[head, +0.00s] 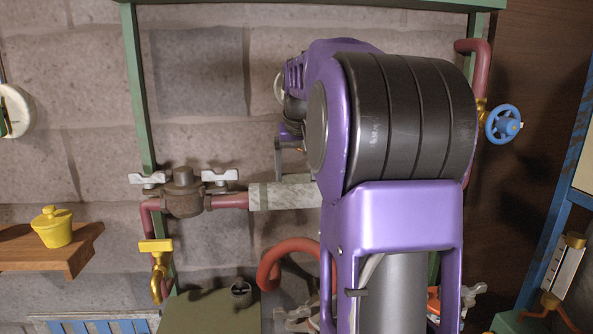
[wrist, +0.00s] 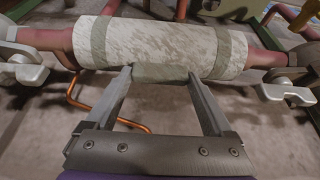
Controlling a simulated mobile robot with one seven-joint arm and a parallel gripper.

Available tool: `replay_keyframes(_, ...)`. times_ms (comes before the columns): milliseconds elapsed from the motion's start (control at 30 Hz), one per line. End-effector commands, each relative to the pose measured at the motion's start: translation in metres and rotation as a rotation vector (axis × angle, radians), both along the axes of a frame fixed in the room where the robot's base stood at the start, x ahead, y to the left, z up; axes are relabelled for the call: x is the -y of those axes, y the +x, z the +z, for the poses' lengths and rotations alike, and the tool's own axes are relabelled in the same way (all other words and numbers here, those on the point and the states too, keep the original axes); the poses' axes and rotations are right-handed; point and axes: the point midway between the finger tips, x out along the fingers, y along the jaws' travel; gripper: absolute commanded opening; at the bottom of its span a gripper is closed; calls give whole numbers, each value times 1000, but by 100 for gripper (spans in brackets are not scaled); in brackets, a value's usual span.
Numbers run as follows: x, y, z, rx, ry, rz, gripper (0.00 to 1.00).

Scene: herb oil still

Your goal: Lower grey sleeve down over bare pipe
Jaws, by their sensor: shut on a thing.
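The grey mottled sleeve (wrist: 165,42) has a darker band near each end. In the wrist view it lies level across the pink-red pipe (wrist: 48,40), which shows beyond both ends. I cannot tell whether it rests on the pipe or is just above it. My gripper (wrist: 160,73) is shut on a grey-green tab at the sleeve's near side, a fingertip at each end of the tab. In the head view the sleeve's left part (head: 285,195) shows in line with the pipe (head: 228,201); my arm hides its right part and the fingers.
A dark valve body (head: 183,195) with light wing handles stands left of the sleeve. A yellow tap (head: 158,262) hangs below it. A blue handwheel (head: 504,123) is at the right. A thin copper tube (wrist: 100,112) passes below the pipe. A wooden shelf (head: 85,250) holds a yellow pot (head: 53,228).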

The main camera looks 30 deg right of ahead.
Motion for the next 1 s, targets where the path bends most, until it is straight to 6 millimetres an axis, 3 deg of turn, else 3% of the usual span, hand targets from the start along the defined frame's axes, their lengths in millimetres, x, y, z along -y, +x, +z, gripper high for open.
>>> replay_keyframes(33,0,0,1,2,-1,0,0)
replay_keyframes(67,0,0,1,1,0,0,90)
replay_keyframes(100,0,0,1,1,0,0,98)
replay_keyframes(467,-1,-2,7,0,0,0,100)
replay_keyframes(667,-7,-15,41,3,-3,-2,100)
replay_keyframes(1000,-22,-45,117,3,-2,1,100)
